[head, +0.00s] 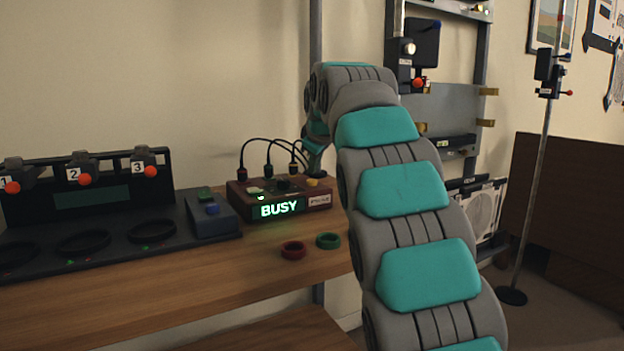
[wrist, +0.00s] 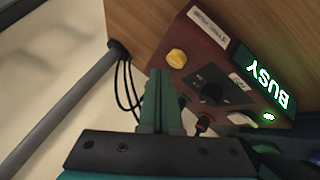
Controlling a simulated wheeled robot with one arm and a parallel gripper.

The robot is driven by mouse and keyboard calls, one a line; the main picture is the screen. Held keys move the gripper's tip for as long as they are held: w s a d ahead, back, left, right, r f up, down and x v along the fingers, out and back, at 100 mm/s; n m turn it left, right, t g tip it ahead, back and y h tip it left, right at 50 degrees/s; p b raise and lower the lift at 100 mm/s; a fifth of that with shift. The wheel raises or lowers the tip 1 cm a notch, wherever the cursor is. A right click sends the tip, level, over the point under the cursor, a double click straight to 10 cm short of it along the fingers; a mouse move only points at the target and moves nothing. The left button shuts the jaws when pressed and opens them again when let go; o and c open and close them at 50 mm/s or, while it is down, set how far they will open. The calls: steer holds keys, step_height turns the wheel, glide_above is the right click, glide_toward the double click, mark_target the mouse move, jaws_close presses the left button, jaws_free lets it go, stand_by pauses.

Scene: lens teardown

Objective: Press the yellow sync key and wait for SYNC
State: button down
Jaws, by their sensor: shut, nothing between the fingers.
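The yellow sync key (head: 312,182) is a small round knob on top of the dark red box (head: 318,200), near its right end in the head view. The wrist view shows the yellow key (wrist: 177,58) uncovered. The box's lit display (head: 281,207) reads BUSY, and the same word shows upside down on the display in the wrist view (wrist: 268,80). My gripper (wrist: 160,76) is shut and empty, with its fingertips beside the yellow key in the picture. I cannot tell whether they touch it. In the head view my arm hides part of the area behind the box.
Black cables (head: 268,150) rise behind the box. A dark station with numbered places (head: 90,190) stands left. A metal rack (head: 455,105) is at right.

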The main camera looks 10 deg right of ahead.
mark_target(314, 181)
steer(key=shift+r+p, duration=2.05)
steer(key=shift+r, duration=0.5)
steer(key=shift+f, duration=0.1)
